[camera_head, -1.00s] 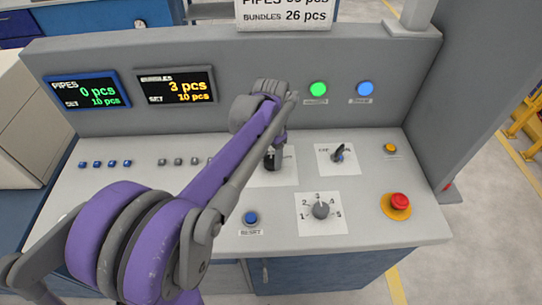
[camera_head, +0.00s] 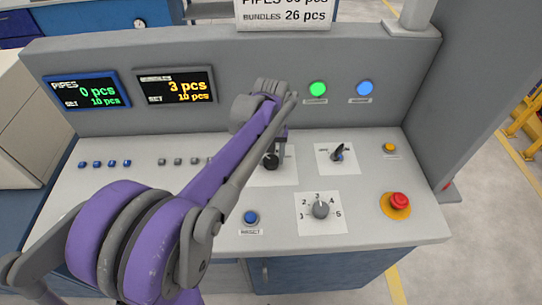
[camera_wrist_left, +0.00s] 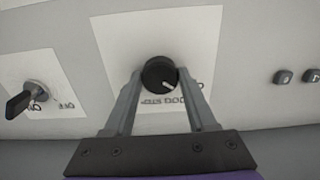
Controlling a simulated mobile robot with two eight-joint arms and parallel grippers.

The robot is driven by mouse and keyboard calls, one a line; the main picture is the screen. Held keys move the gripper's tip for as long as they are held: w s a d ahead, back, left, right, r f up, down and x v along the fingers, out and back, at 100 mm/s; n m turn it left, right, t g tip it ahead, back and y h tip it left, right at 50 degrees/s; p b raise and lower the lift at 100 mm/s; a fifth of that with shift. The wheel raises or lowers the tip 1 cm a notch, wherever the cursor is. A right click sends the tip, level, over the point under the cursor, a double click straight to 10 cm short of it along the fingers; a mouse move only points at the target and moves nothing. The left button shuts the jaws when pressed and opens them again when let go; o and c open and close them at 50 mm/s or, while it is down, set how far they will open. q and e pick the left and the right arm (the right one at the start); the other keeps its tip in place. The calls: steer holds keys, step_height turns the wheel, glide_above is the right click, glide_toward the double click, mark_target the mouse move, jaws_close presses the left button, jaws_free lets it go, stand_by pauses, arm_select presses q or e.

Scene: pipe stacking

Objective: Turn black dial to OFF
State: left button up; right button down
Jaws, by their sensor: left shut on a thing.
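The black dial (camera_head: 271,161) sits on a white label plate on the panel's sloped top, partly hidden by my left arm in the head view. In the left wrist view the round black dial (camera_wrist_left: 160,74) has a white mark pointing to the lower right of the picture. My left gripper (camera_wrist_left: 161,78) has one finger on each side of the dial and is shut on it. In the head view my left gripper (camera_head: 277,150) reaches down to the dial from above. The plate's lettering is upside down and partly covered in the wrist view. My right gripper is out of view.
A black lever switch (camera_head: 338,152) stands right of the dial. A grey numbered knob (camera_head: 320,209), a blue reset button (camera_head: 251,217) and a red emergency button (camera_head: 399,201) are nearer the front. The green lamp (camera_head: 318,88) and blue lamp (camera_head: 365,88) are lit.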

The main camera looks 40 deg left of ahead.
mark_target(271, 160)
arm_select(q)
steer(key=shift+n, duration=0.8)
steer(key=o, duration=1.4)
step_height(271, 160, up, 11)
steer(key=shift+f+p, duration=0.1)
steer(key=shift+p, duration=0.3)
